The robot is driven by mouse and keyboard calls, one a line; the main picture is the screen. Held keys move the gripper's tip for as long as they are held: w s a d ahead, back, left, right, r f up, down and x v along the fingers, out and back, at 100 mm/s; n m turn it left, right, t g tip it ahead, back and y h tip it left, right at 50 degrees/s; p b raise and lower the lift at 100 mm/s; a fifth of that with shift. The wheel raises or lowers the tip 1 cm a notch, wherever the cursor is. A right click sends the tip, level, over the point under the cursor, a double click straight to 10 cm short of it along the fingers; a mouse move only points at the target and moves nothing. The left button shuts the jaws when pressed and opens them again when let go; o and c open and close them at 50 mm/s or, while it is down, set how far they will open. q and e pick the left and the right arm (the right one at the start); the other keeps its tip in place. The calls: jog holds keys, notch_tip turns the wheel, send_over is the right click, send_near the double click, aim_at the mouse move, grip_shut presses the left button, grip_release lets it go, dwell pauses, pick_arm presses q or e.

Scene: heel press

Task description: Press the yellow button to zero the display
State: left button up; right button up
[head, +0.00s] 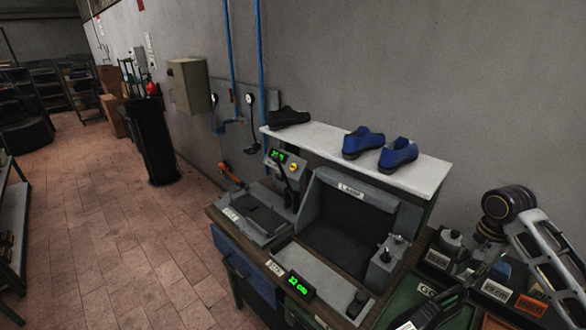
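A small yellow button (294,168) sits on the grey upright head of the machine at the left end of the bench. A display with green digits (277,156) is just up and left of it. My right gripper (432,312) is low in the head view, at the right front of the bench, well apart from the button. It looks dark against dark things, and I cannot tell whether its fingers are open. My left gripper is not in view.
A second green display (299,284) sits on the bench's front edge. A grey hooded box (350,222) stands mid-bench. Blue shoes (398,155) and a black shoe (289,117) stand on the white shelf (430,172). Labelled bins (495,291) are at right. The tiled floor (110,240) at left is clear.

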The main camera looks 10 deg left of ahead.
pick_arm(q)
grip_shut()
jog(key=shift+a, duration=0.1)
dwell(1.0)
